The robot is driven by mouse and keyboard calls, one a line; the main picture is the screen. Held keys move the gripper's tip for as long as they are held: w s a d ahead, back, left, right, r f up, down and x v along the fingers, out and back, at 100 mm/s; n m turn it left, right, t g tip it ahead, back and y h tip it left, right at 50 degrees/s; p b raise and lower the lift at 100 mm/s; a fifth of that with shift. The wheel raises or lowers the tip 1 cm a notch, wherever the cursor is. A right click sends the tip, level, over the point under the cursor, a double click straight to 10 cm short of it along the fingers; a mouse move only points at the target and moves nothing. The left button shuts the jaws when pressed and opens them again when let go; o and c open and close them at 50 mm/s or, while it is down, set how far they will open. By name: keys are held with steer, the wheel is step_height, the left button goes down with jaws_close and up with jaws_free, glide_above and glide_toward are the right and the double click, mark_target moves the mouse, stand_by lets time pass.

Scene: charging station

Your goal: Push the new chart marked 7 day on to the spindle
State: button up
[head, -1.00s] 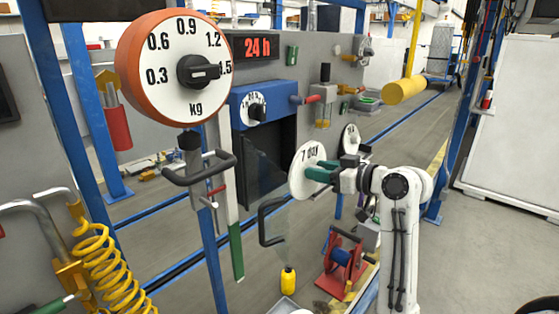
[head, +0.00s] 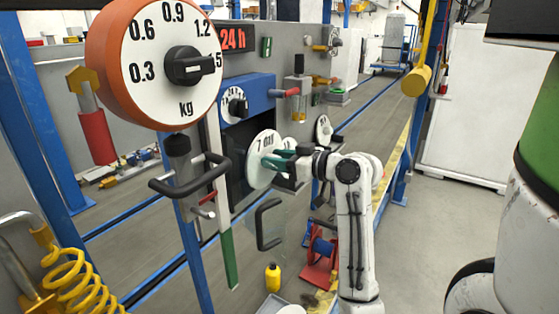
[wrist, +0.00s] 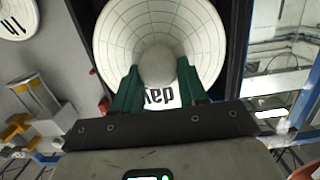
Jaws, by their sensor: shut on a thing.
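The white round chart marked 7 day (head: 262,150) stands upright, its face toward my arm, in front of the dark recess below the blue panel (head: 248,95). My gripper (head: 278,157), with green fingers, is shut on the chart at its middle. In the wrist view the chart (wrist: 125,30) fills the top centre, with its lettering upside down.
A second white disc (head: 323,129) hangs on the grey wall to the right. A black handle (head: 269,224) on a clear door is below the chart. The large kg dial (head: 150,62) and a T-handle (head: 189,180) stand at left.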

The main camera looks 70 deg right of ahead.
mark_target(266, 155)
steer(key=shift+r+x, duration=0.15)
steer(key=shift+x, duration=1.1)
steer(key=shift+r+x, duration=0.2)
steer(key=shift+x, duration=1.05)
steer(key=shift+r+b+x, duration=0.15)
steer(key=shift+x, duration=0.85)
steer(key=shift+r+b+x, duration=0.1)
steer(key=shift+b+x, duration=0.05)
steer(key=shift+x, duration=0.8)
steer(key=o, duration=1.2)
steer(key=shift+w+d, duration=0.1)
steer(key=b+v, duration=0.2)
steer(key=v, duration=0.8)
steer(key=shift+s, duration=0.35)
